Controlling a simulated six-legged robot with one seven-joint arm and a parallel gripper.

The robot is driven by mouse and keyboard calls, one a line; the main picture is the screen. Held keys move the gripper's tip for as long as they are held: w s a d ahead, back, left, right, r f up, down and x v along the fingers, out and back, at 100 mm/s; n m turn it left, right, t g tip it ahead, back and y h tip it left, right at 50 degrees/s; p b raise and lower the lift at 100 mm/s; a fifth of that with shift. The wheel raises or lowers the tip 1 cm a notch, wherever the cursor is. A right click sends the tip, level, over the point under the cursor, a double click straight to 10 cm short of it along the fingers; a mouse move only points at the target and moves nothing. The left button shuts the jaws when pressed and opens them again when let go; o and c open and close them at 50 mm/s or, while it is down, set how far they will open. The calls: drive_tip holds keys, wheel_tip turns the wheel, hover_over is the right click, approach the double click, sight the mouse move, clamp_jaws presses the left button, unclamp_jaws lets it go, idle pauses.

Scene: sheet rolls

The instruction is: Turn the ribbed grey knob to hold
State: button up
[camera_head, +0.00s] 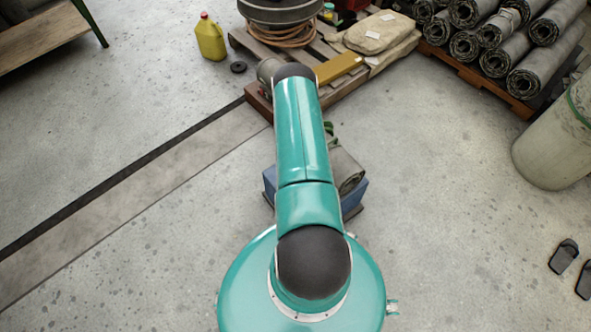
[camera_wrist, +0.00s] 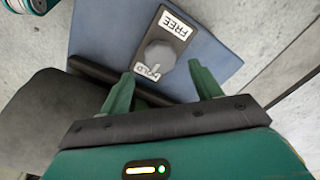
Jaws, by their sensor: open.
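The ribbed grey knob (camera_wrist: 160,55) sits on a small dark plate on a blue panel (camera_wrist: 100,28) in the wrist view. A white FREE label (camera_wrist: 174,24) is above it and a white HOLD label (camera_wrist: 147,71) is at its lower left. A small pale mark shows at the knob's lower edge, near HOLD; I cannot tell exactly where it points. My gripper (camera_wrist: 161,71) is open, its two green fingers on either side below the knob, apart from it in the picture. In the head view my arm hides the knob and gripper.
A dark bar (camera_wrist: 120,80) runs along the panel's near edge. A dark grey rounded thing (camera_wrist: 35,115) lies at left in the wrist view. In the head view, a blue box (camera_head: 269,180) shows under my arm.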

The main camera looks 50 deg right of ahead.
wheel_tip(320, 180, up, 10)
drive_tip(key=shift+f, duration=0.25)
drive_tip(key=shift+r, duration=0.1)
idle(0.5)
drive_tip(key=w+a+r+n+t, duration=0.15)
drive_tip(key=w+a+r, duration=0.35)
drive_tip(key=r, duration=0.7)
drive_tip(key=w+a+r+n, duration=0.2)
drive_tip(key=w+a+r, duration=0.25)
drive_tip(key=r, duration=0.75)
drive_tip(key=w+a+r+n+t, duration=0.15)
drive_tip(key=w+a+r, duration=0.3)
drive_tip(key=r, duration=0.75)
drive_tip(key=s+a+r+n+t, duration=0.1)
drive_tip(key=s+a+r+n, duration=0.3)
drive_tip(key=a+r, duration=0.95)
drive_tip(key=s+a+r+n, duration=0.2)
drive_tip(key=s+a+r, duration=0.2)
drive_tip(key=s, duration=0.2)
drive_tip(key=s+a+r+n+t, duration=0.1)
drive_tip(key=s+a+r, duration=0.3)
drive_tip(key=s, duration=0.3)
drive_tip(key=shift+a+r+n+t, duration=0.3)
drive_tip(key=shift+r+n, duration=0.1)
drive_tip(key=shift+r, duration=0.3)
